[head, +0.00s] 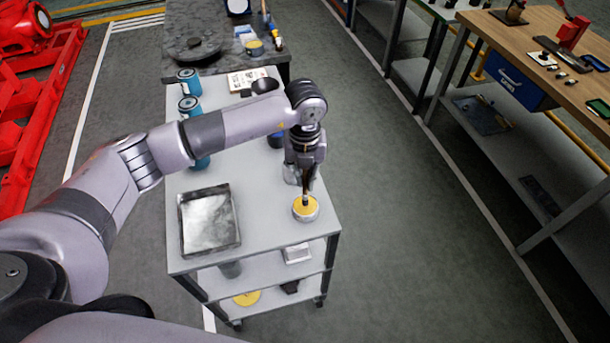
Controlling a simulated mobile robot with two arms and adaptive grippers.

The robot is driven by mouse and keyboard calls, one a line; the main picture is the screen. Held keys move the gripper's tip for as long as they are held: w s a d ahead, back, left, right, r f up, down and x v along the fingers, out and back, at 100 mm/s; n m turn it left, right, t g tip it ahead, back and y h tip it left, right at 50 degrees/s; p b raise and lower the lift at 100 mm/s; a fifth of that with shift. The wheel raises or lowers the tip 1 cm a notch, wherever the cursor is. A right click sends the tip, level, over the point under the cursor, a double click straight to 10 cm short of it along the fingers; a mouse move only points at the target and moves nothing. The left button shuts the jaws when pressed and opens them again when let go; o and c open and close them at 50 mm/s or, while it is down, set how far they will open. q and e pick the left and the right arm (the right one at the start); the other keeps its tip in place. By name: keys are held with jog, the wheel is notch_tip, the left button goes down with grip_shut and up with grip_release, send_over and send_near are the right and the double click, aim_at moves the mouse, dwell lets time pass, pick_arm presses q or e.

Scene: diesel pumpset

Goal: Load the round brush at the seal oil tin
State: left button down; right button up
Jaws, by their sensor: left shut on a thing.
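My left gripper (305,178) points straight down above the right front part of the grey cart (270,230). It is shut on the round brush (307,194), a dark slim thing that hangs below the fingers. The seal oil tin (306,208) is a low round tin with yellow contents, near the cart's right edge. The brush's lower end is at the yellow surface; how deep it sits I cannot tell. The fingers hide the brush's upper part. My right gripper is not in view.
A metal tray (209,220) lies on the cart's left front. Blue cans (189,82) stand along its left side, partly behind my arm. A dark bench (190,68) adjoins the cart's far end. A wooden workbench (560,60) stands at right across clear floor.

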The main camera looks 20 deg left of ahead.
aim_at(305, 193)
pick_arm(q)
jog(key=shift+f+b, duration=0.3)
jog(key=shift+f, duration=0.1)
jog(key=shift+f, duration=0.1)
dwell(1.5)
notch_tip(305, 193, up, 2)
jog(key=shift+r+p, duration=0.1)
jog(key=shift+p, duration=0.4)
notch_tip(305, 193, up, 5)
jog(key=p, duration=0.2)
jog(key=shift+p, duration=0.3)
dwell(0.5)
